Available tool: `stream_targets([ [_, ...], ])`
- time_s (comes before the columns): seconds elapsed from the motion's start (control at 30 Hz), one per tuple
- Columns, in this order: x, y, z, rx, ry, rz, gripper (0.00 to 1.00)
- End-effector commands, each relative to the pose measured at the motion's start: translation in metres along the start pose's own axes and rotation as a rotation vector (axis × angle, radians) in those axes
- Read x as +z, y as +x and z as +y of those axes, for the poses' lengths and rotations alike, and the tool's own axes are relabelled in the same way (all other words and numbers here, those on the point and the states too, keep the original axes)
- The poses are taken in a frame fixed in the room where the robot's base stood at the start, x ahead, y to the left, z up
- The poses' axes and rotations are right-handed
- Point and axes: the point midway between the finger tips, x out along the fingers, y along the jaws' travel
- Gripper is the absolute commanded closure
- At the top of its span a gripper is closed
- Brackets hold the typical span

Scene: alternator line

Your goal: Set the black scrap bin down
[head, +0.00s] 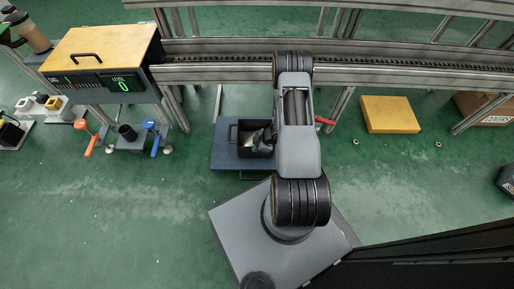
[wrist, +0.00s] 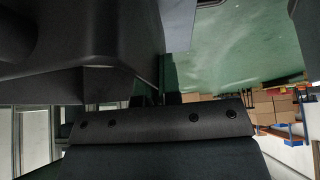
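The black scrap bin (head: 242,150) is an open box with a loop handle on its left side and some grey pieces inside. In the head view it appears over a dark blue platform (head: 222,157); I cannot tell whether it rests on it or hangs just above. My arm covers the bin's right side and hides my gripper there. In the wrist view my gripper (wrist: 155,99) shows as a dark bolted body with two short dark finger parts; the tips are lost against dark surfaces. A large dark grey surface fills the upper left there, and I cannot tell whether it is the bin.
A conveyor frame (head: 400,75) runs across the back. A yellow pad (head: 390,114) lies on the floor at right, near a cardboard box (head: 484,108). A wooden-topped station (head: 100,50) with a display stands at left. Green floor is clear at front left.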

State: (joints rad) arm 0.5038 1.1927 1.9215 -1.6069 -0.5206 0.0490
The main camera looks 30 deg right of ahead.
Motion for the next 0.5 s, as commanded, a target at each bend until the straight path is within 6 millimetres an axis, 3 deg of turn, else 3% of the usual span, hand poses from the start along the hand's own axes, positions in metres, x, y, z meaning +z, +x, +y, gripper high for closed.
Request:
stream_targets([
  [0.1,0.0099,0.0137,0.0018,0.005,0.002,0.001,1.0],
  [0.5,0.0101,0.0141,0.0018,0.005,0.002,0.002,1.0],
])
